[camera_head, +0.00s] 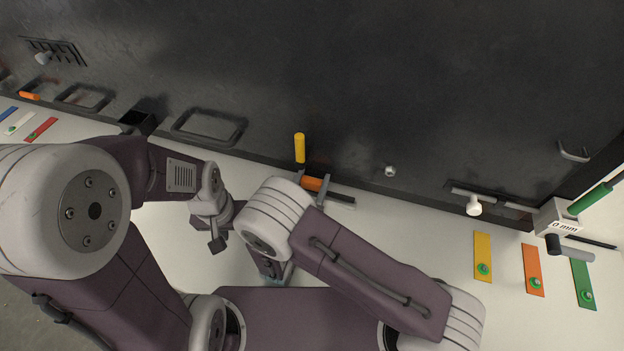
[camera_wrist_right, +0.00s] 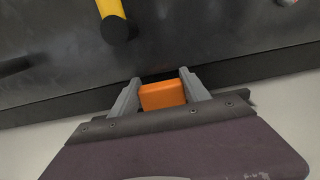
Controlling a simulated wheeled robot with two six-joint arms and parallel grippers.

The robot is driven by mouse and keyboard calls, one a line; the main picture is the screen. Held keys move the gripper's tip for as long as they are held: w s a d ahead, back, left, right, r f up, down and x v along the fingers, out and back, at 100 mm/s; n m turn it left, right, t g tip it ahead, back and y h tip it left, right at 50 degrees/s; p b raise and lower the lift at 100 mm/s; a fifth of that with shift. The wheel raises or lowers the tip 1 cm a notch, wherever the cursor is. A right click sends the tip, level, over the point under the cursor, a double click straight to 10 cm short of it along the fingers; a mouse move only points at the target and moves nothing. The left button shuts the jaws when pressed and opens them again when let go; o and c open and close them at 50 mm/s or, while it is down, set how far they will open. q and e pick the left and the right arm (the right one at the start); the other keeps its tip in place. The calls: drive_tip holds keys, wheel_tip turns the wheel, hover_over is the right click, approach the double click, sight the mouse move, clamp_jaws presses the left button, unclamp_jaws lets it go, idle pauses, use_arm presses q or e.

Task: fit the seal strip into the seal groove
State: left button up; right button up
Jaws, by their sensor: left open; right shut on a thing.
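My right gripper (camera_head: 316,186) is at the lower edge of the dark panel (camera_head: 400,110). It is shut on an orange block (camera_head: 312,183); the right wrist view shows the block (camera_wrist_right: 162,95) between the two grey fingers (camera_wrist_right: 160,92). I cannot tell whether this block is part of the seal strip. Rounded rectangular outlines on the panel, one (camera_head: 210,126) left of the gripper and another further left, may be grooves or handles; the seal groove is not clearly identifiable. My left gripper (camera_head: 208,236) is open and empty above the white surface, left of the right gripper.
A yellow cylinder (camera_head: 300,147) stands out from the panel just above the right gripper. A white block marked "0 mm" (camera_head: 562,222) and green handle (camera_head: 590,199) are at right. Yellow (camera_head: 483,257), orange (camera_head: 533,270) and green (camera_head: 583,284) strips lie on the white surface.

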use_arm(q)
drive_tip(key=shift+f+b, duration=1)
drive_tip(key=shift+f, duration=0.05)
use_arm(e)
drive_tip(key=shift+f, duration=1.1)
drive_tip(key=o, duration=1.5)
